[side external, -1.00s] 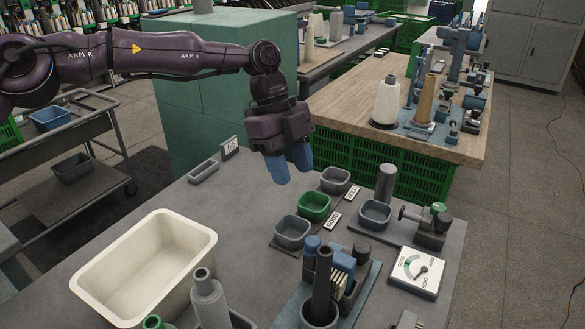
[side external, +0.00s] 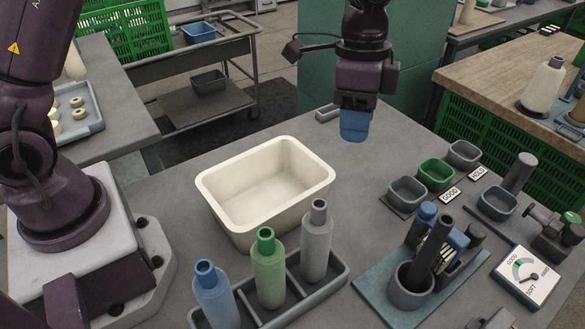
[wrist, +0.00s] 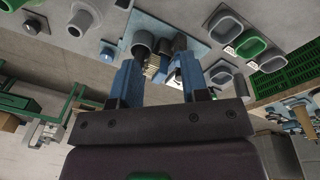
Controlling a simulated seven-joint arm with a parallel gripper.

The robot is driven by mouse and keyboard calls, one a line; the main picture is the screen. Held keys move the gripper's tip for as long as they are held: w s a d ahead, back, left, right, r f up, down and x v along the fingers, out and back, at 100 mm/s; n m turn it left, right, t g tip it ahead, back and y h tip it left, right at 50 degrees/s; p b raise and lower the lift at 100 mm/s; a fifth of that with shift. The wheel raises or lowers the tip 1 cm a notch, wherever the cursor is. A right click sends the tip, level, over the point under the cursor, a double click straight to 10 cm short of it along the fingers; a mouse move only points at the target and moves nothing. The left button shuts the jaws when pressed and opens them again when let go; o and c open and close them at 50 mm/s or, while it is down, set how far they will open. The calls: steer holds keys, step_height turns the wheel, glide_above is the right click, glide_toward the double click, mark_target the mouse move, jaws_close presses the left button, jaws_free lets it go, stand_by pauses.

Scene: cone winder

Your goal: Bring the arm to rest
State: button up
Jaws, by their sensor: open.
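My gripper (side external: 355,125) hangs fingers down above the far part of the grey table, behind and to the right of the cream tub (side external: 213,208). Its blue fingers overlap in the side view. In the wrist view my gripper (wrist: 158,75) has its two blue fingers wide apart with nothing held between them. The table and its fixtures show beyond the fingertips, some distance away.
A rack (side external: 339,277) with blue, green and grey bobbins stands at the front. Right of it is a blue-based fixture (side external: 370,290) with a dark upright tube. Small cups (side external: 406,190) and a dial gauge (side external: 527,276) lie farther right. The cream tub is empty.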

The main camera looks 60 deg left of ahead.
steer(key=s+a+r+n+t, duration=0.3)
steer(key=s+a+r+n, duration=0.2)
steer(key=s, duration=0.5)
steer(key=s+a+r+n+t+y, duration=0.1)
steer(key=s+a+r+n+t, duration=0.2)
steer(key=s+a, duration=0.7)
step_height(320, 180, up, 2)
steer(key=s+n, duration=0.1)
steer(key=n, duration=0.1)
steer(key=shift+a+n, duration=0.25)
steer(key=shift+n, duration=0.05)
steer(key=shift+r, duration=0.1)
